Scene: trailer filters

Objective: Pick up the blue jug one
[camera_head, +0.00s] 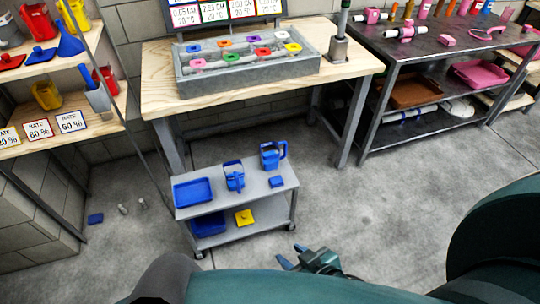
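A blue jug (272,155) with a handle stands upright at the back right of the top shelf of a small grey cart (262,184). Another blue vessel with a handle (234,177) stands to its left, near the middle of that shelf; I cannot tell exactly what it is. My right gripper (291,255) is in front of and below the cart, low in the picture. Its two fingertips are apart, with nothing visible between them. It is well clear of the jug. My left gripper is not in view.
A blue tray (193,191) and a small blue block (277,182) share the cart's top. A blue bin (208,223) and a yellow item (244,217) are on its lower shelf. A wooden workbench (160,82) stands behind. Floor to the right is clear.

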